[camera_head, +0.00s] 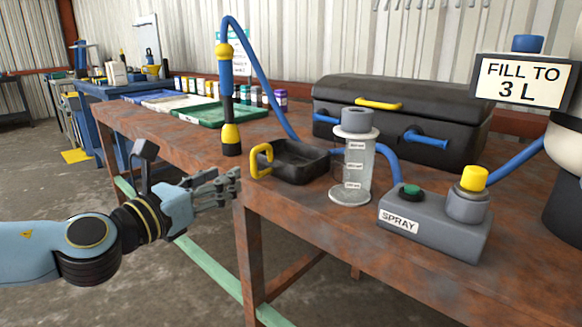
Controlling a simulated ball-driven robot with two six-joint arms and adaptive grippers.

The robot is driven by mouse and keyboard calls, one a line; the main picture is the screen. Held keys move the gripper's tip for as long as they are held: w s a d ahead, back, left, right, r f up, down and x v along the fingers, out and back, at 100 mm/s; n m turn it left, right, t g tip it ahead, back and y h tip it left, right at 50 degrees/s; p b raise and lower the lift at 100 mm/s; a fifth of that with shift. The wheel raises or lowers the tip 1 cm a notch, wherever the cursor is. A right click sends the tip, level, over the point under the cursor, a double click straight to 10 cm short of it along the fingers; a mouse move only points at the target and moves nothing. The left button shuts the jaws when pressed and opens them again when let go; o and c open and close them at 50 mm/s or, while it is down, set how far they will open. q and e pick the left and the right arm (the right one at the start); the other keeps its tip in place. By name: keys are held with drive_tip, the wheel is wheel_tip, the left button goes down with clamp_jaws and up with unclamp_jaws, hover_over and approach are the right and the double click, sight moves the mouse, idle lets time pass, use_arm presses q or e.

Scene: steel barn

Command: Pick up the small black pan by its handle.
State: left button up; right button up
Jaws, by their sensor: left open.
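The small black pan (297,165) sits upright on the rusty workbench (330,222) near its left front corner. It is a squarish black dish with a yellow loop handle (259,161) on its left side, near the bench edge. My left gripper (228,186) comes in from the left, just off the bench edge. It is open and empty, its fingers pointing right, below and left of the handle and apart from it. My right gripper is not in view.
A clear measuring cylinder (357,170) stands right of the pan. A grey spray box (432,225) with green and yellow buttons is at the front right. A black toolbox (400,122) stands behind. A blue hose (262,75) arches over a black-and-yellow nozzle (230,139) behind the handle.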

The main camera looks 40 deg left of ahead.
sight(254, 174)
use_arm(q)
drive_tip(key=w, duration=0.4)
drive_tip(key=shift+w+a, duration=0.35)
drive_tip(key=shift+w, duration=0.05)
drive_tip(key=w, duration=0.5)
drive_tip(key=shift+w+a+f, duration=0.1)
drive_tip(key=shift+a+f, duration=0.15)
drive_tip(key=shift+f, duration=0.15)
clamp_jaws()
